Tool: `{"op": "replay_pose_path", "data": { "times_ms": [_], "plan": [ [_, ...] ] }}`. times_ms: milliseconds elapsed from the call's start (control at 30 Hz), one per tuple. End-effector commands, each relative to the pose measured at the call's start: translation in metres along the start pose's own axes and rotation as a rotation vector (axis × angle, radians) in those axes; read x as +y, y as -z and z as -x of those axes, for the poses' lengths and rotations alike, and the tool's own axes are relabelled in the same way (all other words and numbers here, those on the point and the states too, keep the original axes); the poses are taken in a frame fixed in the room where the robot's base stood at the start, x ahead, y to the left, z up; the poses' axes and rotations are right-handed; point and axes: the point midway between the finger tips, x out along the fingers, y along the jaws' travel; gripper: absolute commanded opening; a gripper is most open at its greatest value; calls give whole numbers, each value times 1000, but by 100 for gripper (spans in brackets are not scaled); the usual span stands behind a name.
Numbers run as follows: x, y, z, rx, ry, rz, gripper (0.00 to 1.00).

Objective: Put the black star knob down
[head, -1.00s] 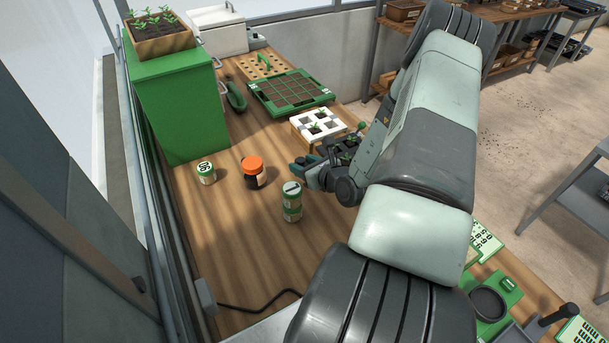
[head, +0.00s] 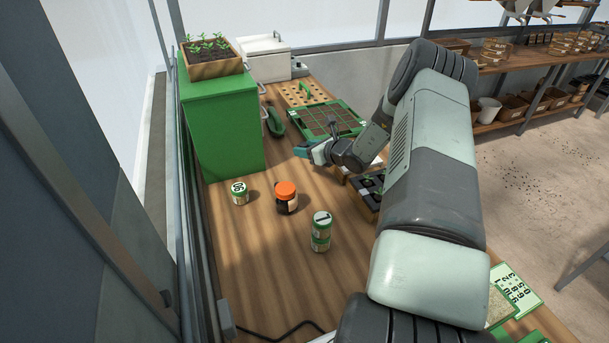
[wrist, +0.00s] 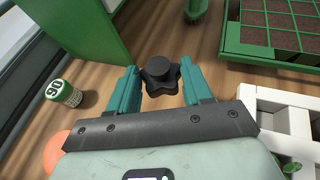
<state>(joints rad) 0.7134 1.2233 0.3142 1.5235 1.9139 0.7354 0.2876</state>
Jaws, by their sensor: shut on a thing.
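The black star knob (wrist: 160,76) is between the teal fingertips of my gripper (wrist: 160,88) in the wrist view. The fingers are shut on it, and bare wooden bench (wrist: 160,30) shows around and beyond it. In the head view my gripper (head: 308,152) is over the bench between the green cabinet and the seed tray. The knob cannot be made out in the head view. How far it is above the wood I cannot tell.
A green cabinet (head: 222,130) stands left, a green-framed soil tray (head: 322,104) behind. An orange-lidded jar (head: 286,198), a small green-labelled tin (head: 239,193) and a taller can (head: 320,232) stand in front. Bench between is clear.

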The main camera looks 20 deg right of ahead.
Motion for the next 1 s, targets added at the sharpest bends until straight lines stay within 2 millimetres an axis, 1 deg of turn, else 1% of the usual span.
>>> {"op": "replay_pose_path", "data": {
  "times_ms": [33,100,200,300,467,633,700,1000],
  "plan": [
    [0,10,-5,4,-2,-2,20],
    [1,23,-10,5,-2,-2,20],
    [0,40,-17,4,-1,-2,20],
    [0,49,-21,3,-1,-1,20],
    [0,60,-25,3,-1,-1,20],
    [0,82,-35,3,-1,-1,20],
    [0,87,-36,2,-1,0,20],
    [0,88,-37,2,0,0,20]
  ]
}}
